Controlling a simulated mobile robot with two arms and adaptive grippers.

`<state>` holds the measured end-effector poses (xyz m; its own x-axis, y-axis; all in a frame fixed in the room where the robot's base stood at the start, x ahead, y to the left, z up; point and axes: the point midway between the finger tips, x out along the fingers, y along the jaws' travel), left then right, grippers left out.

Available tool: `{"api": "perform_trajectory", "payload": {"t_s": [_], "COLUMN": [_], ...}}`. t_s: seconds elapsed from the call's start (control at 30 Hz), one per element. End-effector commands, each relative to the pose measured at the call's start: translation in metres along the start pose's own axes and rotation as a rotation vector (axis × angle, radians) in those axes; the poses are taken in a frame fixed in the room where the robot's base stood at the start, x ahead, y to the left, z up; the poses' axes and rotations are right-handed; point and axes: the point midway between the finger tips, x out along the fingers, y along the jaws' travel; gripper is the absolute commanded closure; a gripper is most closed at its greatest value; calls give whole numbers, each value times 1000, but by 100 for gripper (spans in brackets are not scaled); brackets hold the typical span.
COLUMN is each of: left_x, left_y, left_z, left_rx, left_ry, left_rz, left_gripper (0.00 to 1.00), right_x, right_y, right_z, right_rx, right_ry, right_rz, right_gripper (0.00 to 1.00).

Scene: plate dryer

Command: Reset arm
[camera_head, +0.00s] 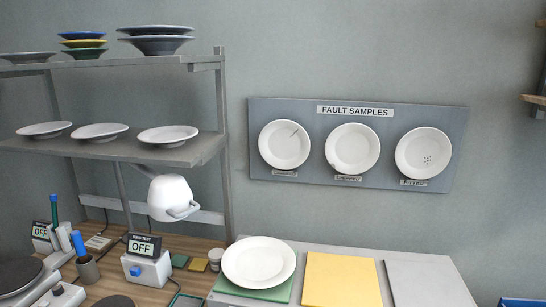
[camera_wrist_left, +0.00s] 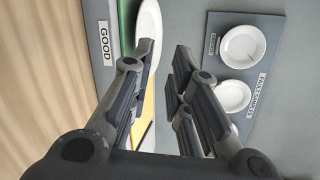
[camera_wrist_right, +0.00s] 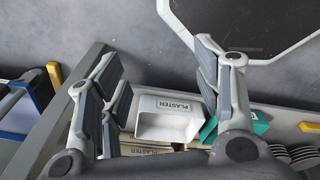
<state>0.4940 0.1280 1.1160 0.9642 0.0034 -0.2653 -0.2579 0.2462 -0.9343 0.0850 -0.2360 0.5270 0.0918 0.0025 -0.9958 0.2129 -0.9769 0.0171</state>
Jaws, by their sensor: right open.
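My left gripper (camera_wrist_left: 164,52) is open and empty in the left wrist view. Its fingers stand apart with bare wall between them. The edge of a white plate (camera_wrist_left: 148,28) shows beyond its left finger. My right gripper (camera_wrist_right: 156,62) is open in the right wrist view. A white box labelled PLASTER (camera_wrist_right: 166,118) shows behind and between its fingers, with nothing held. Neither gripper shows in the head view. There the white plate (camera_head: 259,262) lies on the green mat (camera_head: 262,294) at the left of the counter.
A yellow mat (camera_head: 342,280) and a bare grey mat (camera_head: 428,283) lie right of the plate. A metal rack (camera_head: 190,150) with plates stands left. A FAULT SAMPLES board (camera_head: 356,185) hangs on the wall. An OFF-marked device (camera_head: 147,268) stands on the wooden bench.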

Motion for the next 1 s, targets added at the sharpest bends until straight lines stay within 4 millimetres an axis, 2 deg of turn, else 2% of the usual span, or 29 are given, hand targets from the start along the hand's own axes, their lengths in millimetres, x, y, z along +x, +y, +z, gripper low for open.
{"api": "perform_trajectory", "payload": {"t_s": [0.17,0.37,0.57,0.8,1.0], "left_x": [-8,-24,-55,-119,-181], "left_y": [30,70,124,194,235], "left_z": [6,14,20,23,22], "left_rx": [-190,-451,-781,-1230,-1533], "left_ry": [-17,-60,-155,-375,-609], "left_rz": [118,276,482,766,958], "left_gripper": [83,83,83,83,83], "right_x": [0,0,0,0,0], "right_y": [-2,-1,-1,-3,-3], "right_z": [2,-8,-11,1,2], "right_rx": [1,1,1,0,0], "right_ry": [-2,10,16,-1,-4], "right_rz": [-3,-1,-1,-3,-3], "right_gripper": [41,41,41,41,41]}}
